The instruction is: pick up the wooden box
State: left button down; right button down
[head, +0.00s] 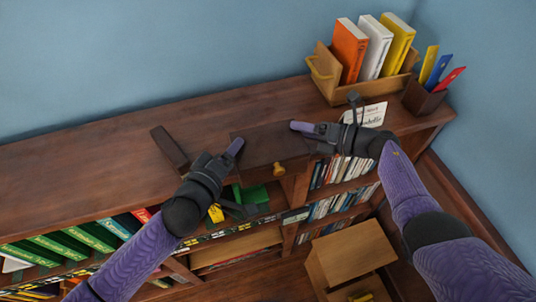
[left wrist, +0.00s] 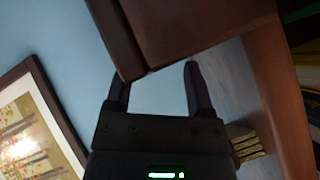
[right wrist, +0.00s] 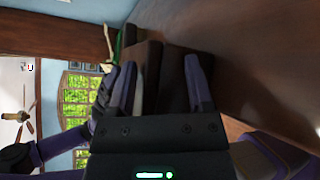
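A dark brown wooden box (head: 268,146) with a small yellow knob on its front sits at the front edge of the bookcase top, between my two hands in the head view. My left gripper (head: 236,150) is at its left side. In the left wrist view its fingers (left wrist: 157,75) are spread, with a dark wooden corner close to one finger. My right gripper (head: 300,127) is at its right side. In the right wrist view its fingers (right wrist: 158,72) are spread, with dark wood panels between or just beyond them. Contact with the box is unclear.
A wooden holder (head: 322,84) with orange, white and yellow books stands at the back right, beside a small dark holder (head: 421,101) of coloured items. A dark block (head: 170,149) lies left of the box. Shelves of books are below. A lighter wooden cabinet (head: 352,250) stands in front.

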pick_arm(q)
jog(key=shift+s+d+r, duration=0.1)
jog(key=shift+d+r, duration=0.05)
jog(key=shift+d, duration=0.2)
pick_arm(e)
jog(key=shift+s+a, duration=0.15)
jog(key=shift+a, duration=0.15)
